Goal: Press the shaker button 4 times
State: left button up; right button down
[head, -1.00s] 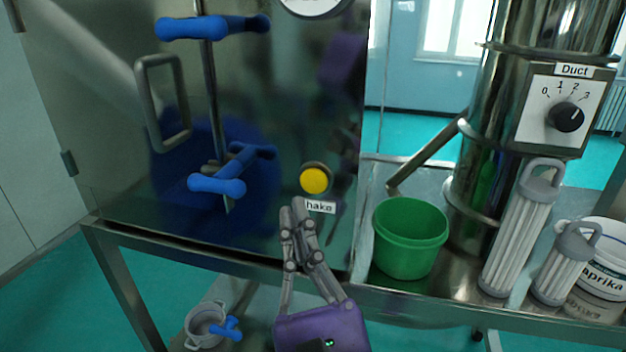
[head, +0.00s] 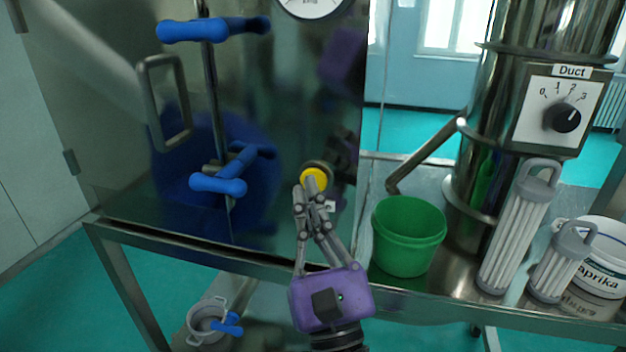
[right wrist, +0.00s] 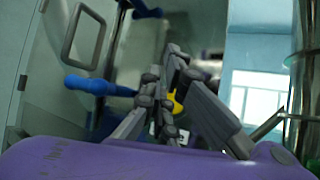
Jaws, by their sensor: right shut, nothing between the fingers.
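The yellow shaker button (head: 313,175) sits on the front of the steel cabinet, in a dark round mount. Its label below is mostly hidden behind my fingers. My right gripper (head: 306,188) is shut and empty, with its fingertips over the lower part of the button in the head view. Whether the tips touch or press it I cannot tell. In the right wrist view, a sliver of the yellow button (right wrist: 174,103) shows behind the fingers (right wrist: 172,75). My left gripper is not in view.
Blue clamp handles (head: 218,184) and a metal door handle (head: 165,103) stick out left of the button. A green bucket (head: 408,238), filter cartridges (head: 520,228) and a paprika tub (head: 600,258) stand on the bench at right. A duct dial (head: 563,118) is above.

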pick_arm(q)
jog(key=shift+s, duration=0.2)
pick_arm(e)
jog(key=shift+w+d, duration=0.25)
jog(key=shift+w, duration=0.45)
jog(key=shift+w+d, duration=0.2)
jog(key=shift+w, duration=0.5)
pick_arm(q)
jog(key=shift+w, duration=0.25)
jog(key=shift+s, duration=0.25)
pick_arm(e)
jog(key=shift+w+d, duration=0.15)
jog(key=shift+w, duration=0.25)
